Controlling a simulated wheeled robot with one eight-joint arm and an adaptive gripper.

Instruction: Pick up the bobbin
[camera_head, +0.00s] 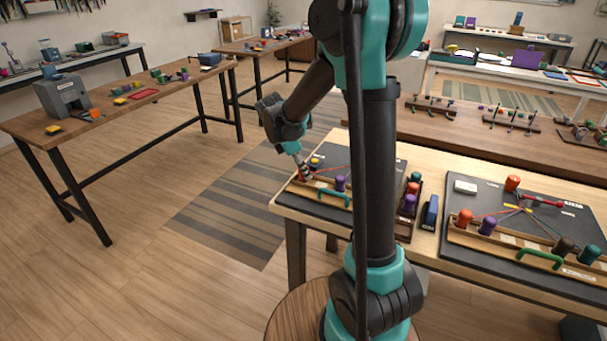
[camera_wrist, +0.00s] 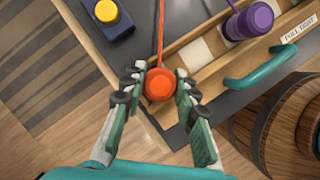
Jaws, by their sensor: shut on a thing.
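In the wrist view, an orange-red bobbin (camera_wrist: 158,85) sits between the two fingers of my gripper (camera_wrist: 157,88), which is shut on it. An orange cord runs from the bobbin up and away over the dark mat (camera_wrist: 180,16). Just beside the bobbin is a wooden rack (camera_wrist: 203,72) with pale squares and a teal handle (camera_wrist: 257,66). In the head view my gripper (camera_head: 302,167) is over the left end of the near table's left board, and the bobbin there is mostly hidden by the fingers.
A purple bobbin (camera_wrist: 250,22) stands in the rack to the right. A dark blue box with a yellow button (camera_wrist: 107,13) lies on the mat at upper left. A second board (camera_head: 530,190) with several bobbins is to the right in the head view. Open floor (camera_head: 150,265) lies to the left.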

